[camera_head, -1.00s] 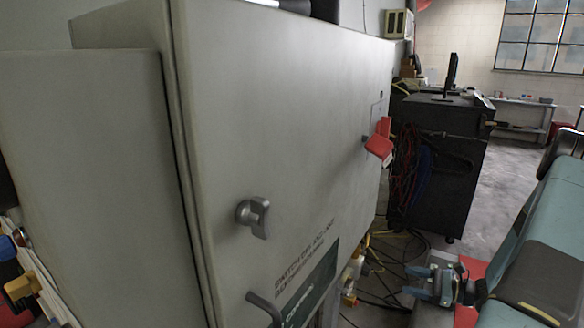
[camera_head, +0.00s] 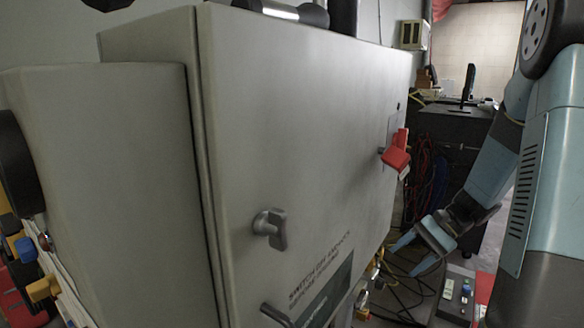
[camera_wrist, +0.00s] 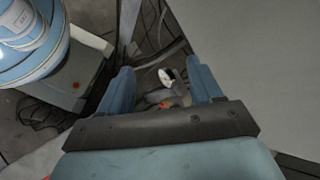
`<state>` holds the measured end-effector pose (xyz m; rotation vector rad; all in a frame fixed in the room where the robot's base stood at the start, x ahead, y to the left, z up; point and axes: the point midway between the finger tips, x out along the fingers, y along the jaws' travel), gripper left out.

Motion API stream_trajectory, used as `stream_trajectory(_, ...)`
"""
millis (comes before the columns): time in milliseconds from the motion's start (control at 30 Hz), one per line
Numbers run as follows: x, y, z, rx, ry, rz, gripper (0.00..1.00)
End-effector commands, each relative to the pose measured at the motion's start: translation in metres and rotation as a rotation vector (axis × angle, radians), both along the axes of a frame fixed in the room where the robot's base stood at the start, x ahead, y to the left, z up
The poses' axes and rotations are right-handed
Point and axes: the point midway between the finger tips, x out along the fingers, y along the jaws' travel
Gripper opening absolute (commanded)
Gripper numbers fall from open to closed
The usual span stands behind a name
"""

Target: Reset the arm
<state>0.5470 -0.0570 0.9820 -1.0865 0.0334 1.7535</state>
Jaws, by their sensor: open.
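My gripper (camera_head: 420,254) is at the right of the head view, at the end of my blue arm. Its two blue fingers are apart and nothing is between them. It is beside the right edge of the grey cabinet (camera_head: 300,150), below the red handle (camera_head: 396,154). In the wrist view my gripper (camera_wrist: 158,88) also shows with its fingers spread. Cables and small fittings are visible below and beyond them, and a grey panel surface fills the right side.
A dark workbench (camera_head: 455,125) with hanging red and blue cables stands behind. Loose cables (camera_head: 400,300) lie on the floor below my gripper. The cabinet door has a grey latch (camera_head: 271,228). Colored knobs (camera_head: 42,289) are at the left.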

Motion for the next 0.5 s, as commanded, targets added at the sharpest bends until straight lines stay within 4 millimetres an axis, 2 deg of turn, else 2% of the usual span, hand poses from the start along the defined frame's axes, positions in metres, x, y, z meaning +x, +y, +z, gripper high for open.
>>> stream_trajectory(100,-0.011,0.011,0.021,-0.088,-0.051,0.071,0.65)
stream_trajectory(500,-0.052,0.038,0.079,-0.372,-0.243,0.285,0.65)
